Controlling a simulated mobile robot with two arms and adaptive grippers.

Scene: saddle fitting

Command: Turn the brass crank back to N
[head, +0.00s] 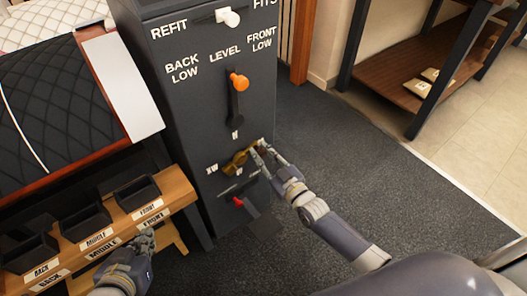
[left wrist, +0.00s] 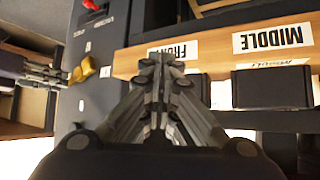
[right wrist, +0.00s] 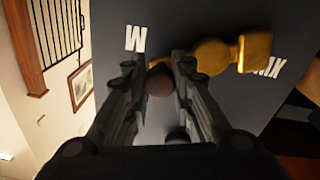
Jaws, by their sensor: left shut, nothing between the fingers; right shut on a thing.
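The brass crank (head: 236,163) is on the front of the dark cabinet, below the LEVEL lever. Its arm slants up and right in the head view. My right gripper (head: 257,149) is shut on the crank's brown knob (right wrist: 160,80); the brass arm (right wrist: 210,56) runs off to the right in the right wrist view. A W mark (right wrist: 136,38) and an XW mark (right wrist: 268,66) show beside it. A small, unclear letter (head: 235,134) is above the crank. My left gripper (head: 146,238) is shut and empty by the bins; the left wrist view also shows the crank (left wrist: 84,70).
The cabinet (head: 190,115) carries an orange-knobbed lever (head: 238,82), a white-knobbed switch (head: 228,17) and a red-tipped lever (head: 238,202). A wooden bench (head: 180,190) with labelled black bins stands at left, below a quilted saddle panel (head: 60,90). Dark carpet (head: 350,150) is clear at right.

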